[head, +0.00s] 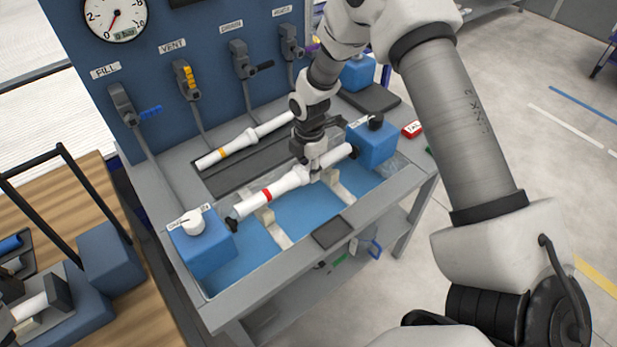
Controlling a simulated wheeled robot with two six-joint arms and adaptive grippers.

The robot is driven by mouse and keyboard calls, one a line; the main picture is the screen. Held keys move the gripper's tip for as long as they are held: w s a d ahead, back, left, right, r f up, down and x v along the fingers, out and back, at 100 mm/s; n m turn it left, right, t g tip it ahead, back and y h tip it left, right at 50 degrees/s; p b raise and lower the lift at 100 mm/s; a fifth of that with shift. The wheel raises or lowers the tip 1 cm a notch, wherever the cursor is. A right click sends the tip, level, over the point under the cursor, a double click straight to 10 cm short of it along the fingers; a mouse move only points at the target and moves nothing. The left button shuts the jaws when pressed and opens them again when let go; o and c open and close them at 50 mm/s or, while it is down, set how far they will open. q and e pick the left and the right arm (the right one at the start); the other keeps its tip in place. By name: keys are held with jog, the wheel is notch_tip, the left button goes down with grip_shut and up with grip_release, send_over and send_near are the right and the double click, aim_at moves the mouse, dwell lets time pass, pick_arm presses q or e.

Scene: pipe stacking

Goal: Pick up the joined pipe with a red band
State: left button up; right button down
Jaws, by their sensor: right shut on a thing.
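The joined white pipe with a red band (266,196) lies across pale supports between two blue blocks on the blue-topped part of the bench. My right gripper (315,174) comes down from above and is shut on this pipe near its middle. The gripper's fingers and wrist hide part of the pipe there. I cannot tell whether the pipe still touches its supports. My left gripper does not show.
A second white pipe with a yellow band (222,152) lies behind, on a dark grey area. Blue blocks stand at the left end (205,248) and right end (374,148). A blue panel (165,75) with valves rises behind. A wooden table (85,240) is at left.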

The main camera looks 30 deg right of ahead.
jog(key=s+a+b, duration=0.1)
jog(key=s+b, duration=0.1)
jog(key=s, duration=0.3)
jog(key=s+a+r+b, duration=0.1)
jog(key=s, duration=0.4)
jog(key=s+a+b, duration=0.1)
jog(key=s+b, duration=0.1)
jog(key=s, duration=0.3)
jog(key=shift+s+a+r+b, duration=0.1)
jog(key=shift+a+r+b, duration=0.1)
jog(key=shift+r+b, duration=0.1)
jog(key=shift+s, duration=0.2)
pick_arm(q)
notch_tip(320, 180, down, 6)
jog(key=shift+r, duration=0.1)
pick_arm(e)
jog(key=shift+r+m, duration=0.1)
jog(key=shift+m, duration=0.2)
